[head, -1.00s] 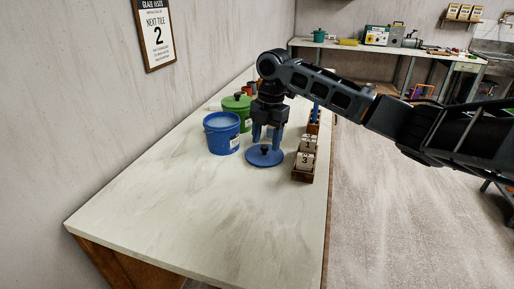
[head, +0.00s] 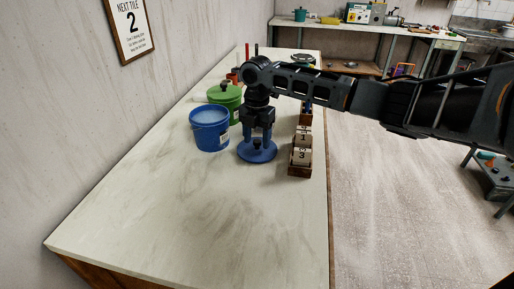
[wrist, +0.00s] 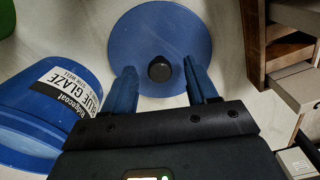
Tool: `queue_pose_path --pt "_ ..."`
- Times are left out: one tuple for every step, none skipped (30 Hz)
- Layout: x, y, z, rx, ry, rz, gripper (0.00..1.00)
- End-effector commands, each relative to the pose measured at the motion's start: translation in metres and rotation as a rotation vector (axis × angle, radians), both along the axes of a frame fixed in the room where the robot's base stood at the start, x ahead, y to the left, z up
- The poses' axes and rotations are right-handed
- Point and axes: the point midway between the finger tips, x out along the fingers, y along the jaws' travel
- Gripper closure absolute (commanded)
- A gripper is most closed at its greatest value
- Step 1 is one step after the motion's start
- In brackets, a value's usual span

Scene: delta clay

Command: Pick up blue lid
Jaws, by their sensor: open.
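The blue lid (head: 257,154) is a flat round disc with a dark knob in its middle, lying on the pale worktop. It also shows in the wrist view (wrist: 160,31), with its black knob (wrist: 160,69) between the two fingertips. My gripper (head: 257,141) points down right over the lid, and in the wrist view my gripper (wrist: 160,78) is open, one blue finger on each side of the knob. I cannot tell whether the fingers touch the lid. The blue bucket (head: 209,130), with a white label, stands open to the left of the lid.
A wooden rack with number tiles (head: 300,157) stands close to the right of the lid, by the worktop's edge. The front of the worktop (head: 190,220) is clear.

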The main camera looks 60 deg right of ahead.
Motion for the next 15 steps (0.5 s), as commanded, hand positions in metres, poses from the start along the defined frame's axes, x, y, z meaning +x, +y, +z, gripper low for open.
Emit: queue_pose_path --pt "-0.0002 0.0001 -0.0026 0.0 0.001 0.0 0.42" --pt "-0.0002 0.0002 -0.0036 0.0 0.001 0.001 0.42" --pt "-0.0001 0.0002 -0.0043 0.0 0.001 0.001 0.42" --pt "0.0 0.0003 -0.0045 0.0 0.0 0.001 0.42" --pt "0.0001 0.0003 -0.0045 0.0 0.0 0.001 0.42" --pt "0.0001 0.0003 -0.0044 0.0 0.0 0.001 0.42" --pt "0.0001 0.0003 -0.0044 0.0 0.0 0.001 0.42" --pt "0.0001 0.0003 -0.0044 0.0 0.0 0.001 0.42" --pt "0.0001 0.0003 -0.0043 0.0 0.0 0.001 0.45" --pt "0.0001 0.0003 -0.0043 0.0 0.0 0.001 0.48" --pt "0.0001 0.0003 -0.0042 0.0 0.0 0.001 0.51" --pt "0.0001 0.0003 -0.0042 0.0 0.0 0.001 0.55" --pt "0.0001 0.0003 -0.0042 0.0 0.0 0.001 0.57" --pt "0.0002 0.0003 -0.0041 0.0 0.0 0.001 0.6" --pt "0.0002 0.0003 -0.0041 0.0 0.0 0.001 0.64"
